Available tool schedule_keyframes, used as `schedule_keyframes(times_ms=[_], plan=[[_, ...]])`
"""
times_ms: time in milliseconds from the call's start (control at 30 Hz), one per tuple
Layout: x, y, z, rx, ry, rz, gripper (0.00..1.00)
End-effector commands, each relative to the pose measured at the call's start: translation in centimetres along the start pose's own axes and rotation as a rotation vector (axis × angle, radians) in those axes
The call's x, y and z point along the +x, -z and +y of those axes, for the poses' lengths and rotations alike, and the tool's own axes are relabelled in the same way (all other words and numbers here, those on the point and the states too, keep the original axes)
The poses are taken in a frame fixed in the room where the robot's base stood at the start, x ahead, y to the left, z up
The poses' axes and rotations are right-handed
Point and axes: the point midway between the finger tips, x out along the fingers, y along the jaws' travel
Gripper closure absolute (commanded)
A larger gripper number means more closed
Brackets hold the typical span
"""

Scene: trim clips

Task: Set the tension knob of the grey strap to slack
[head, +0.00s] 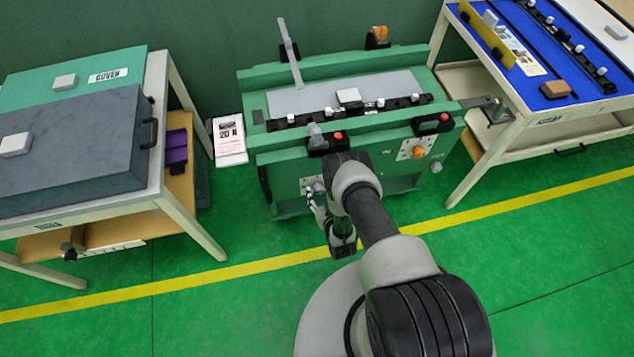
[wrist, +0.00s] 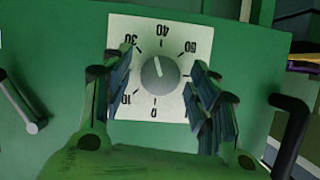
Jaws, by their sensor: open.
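A round grey knob (wrist: 160,72) sits on a white dial plate (wrist: 150,22) in the wrist view. The dial's numbers appear upside down. The knob's pale pointer line points up and slightly left, between the 30 and 40 marks. My gripper (wrist: 160,78) is open, with one finger on each side of the knob and a visible gap to it. In the head view my gripper (head: 322,208) is low at the front of the green bench (head: 285,172), and the plate (head: 307,184) is partly hidden by my arm. I cannot tell which part is the grey strap.
A second plate with an orange knob (head: 418,152) is on the bench front at right. Red-button boxes (head: 432,123) sit above. In the wrist view a dark handle (wrist: 288,125) is at right and a metal lever (wrist: 20,105) at left. Tables (head: 155,115) flank the bench.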

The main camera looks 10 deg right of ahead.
Motion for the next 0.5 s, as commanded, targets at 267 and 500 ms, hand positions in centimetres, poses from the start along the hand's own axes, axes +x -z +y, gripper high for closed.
schedule_keyframes(times_ms=[267,500], plan=[[-0.29,-0.38,0.01,0.0,0.0,-0.001,0.45],[-0.27,-0.35,0.01,0.0,0.0,0.0,0.52]])
